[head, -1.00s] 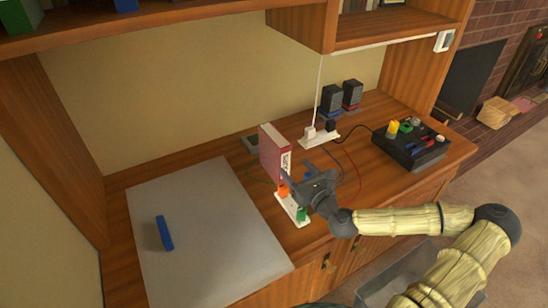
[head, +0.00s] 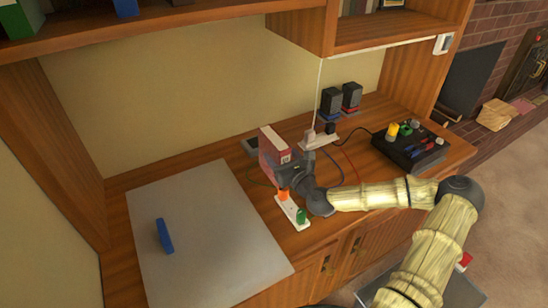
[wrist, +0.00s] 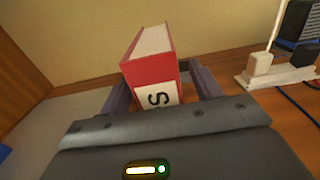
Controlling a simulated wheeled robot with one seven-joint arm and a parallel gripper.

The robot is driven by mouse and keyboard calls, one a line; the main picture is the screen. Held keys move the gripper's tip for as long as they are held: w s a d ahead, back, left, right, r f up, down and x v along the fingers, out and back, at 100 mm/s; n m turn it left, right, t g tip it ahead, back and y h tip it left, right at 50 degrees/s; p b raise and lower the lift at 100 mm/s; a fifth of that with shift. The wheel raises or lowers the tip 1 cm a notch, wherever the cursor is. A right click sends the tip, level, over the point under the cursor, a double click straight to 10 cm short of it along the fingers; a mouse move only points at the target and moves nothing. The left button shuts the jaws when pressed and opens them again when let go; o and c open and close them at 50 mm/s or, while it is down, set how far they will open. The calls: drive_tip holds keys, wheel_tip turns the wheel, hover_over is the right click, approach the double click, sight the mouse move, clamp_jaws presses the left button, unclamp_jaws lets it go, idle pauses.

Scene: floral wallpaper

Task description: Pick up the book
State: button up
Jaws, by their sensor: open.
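The book (head: 270,143) is red with a white label on its spine and stands upright on the wooden desk. It also shows in the wrist view (wrist: 150,60), with its spine towards my gripper. My gripper (head: 285,165) is at the near, spine side of the book. In the wrist view my gripper (wrist: 160,90) is open, with one finger on each side of the book. Whether the fingers touch the covers I cannot tell. The lower part of the book is hidden by my gripper.
A white power strip with orange and green plugs (head: 292,210) lies just below my gripper. A second strip (head: 318,140), two dark boxes (head: 340,99) and a black device (head: 410,146) stand to the right. A grey mat (head: 205,240) with a blue block (head: 165,236) lies left.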

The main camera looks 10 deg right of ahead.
drive_tip(key=shift+x, duration=1.05)
clamp_jaws()
wheel_tip(320, 180, up, 18)
drive_tip(key=p, duration=0.2)
idle(0.5)
